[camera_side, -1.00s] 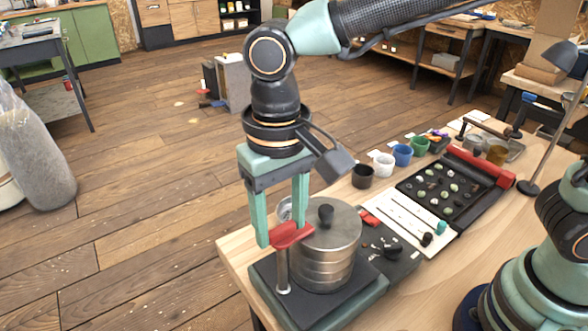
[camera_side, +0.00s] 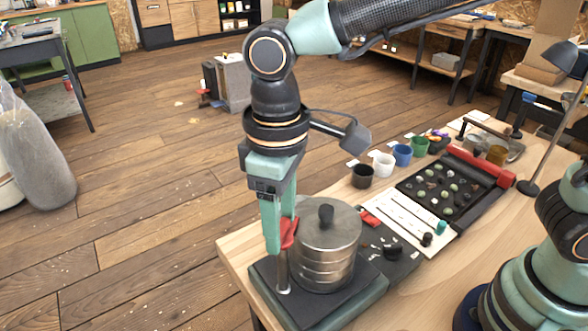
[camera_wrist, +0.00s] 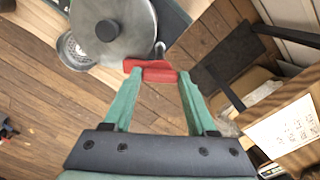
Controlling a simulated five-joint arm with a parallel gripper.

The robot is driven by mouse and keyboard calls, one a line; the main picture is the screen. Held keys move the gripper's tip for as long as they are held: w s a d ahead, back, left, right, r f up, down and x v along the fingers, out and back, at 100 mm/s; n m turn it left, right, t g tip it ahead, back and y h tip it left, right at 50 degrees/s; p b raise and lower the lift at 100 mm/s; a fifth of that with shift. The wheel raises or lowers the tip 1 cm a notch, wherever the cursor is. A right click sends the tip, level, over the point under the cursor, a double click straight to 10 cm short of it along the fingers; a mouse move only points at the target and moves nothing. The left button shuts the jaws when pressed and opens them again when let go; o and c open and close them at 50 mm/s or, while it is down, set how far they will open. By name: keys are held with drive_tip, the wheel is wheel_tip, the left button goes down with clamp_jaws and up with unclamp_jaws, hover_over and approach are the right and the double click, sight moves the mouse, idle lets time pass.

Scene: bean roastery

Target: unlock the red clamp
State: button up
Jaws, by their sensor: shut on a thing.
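The red clamp (camera_side: 288,233) is a short red handle on top of a thin metal post at the near left corner of a dark base plate (camera_side: 262,279). Beside it stands a round metal canister (camera_side: 326,250) with a black knob on its lid. My gripper (camera_side: 282,240) points straight down and is shut on the red clamp. In the wrist view the red clamp (camera_wrist: 150,71) lies between the two green fingers (camera_wrist: 155,80), with the canister lid (camera_wrist: 112,30) at the upper left. In the side view the fingers partly hide the clamp.
Right of the canister are a dark tray (camera_side: 390,252) with small pieces, a white card (camera_side: 408,220) and a black sorting board (camera_side: 455,190). Several coloured cups (camera_side: 384,164) stand behind. Floor is open to the left of the table.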

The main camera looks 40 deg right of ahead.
drive_tip(key=n, duration=0.5)
drive_tip(key=shift+n, duration=0.3)
drive_tip(key=n, duration=0.5)
drive_tip(key=shift+r, duration=0.1)
idle(0.3)
drive_tip(key=o, duration=1.4)
drive_tip(key=shift+c, duration=0.2)
wheel_tip(320, 180, up, 12)
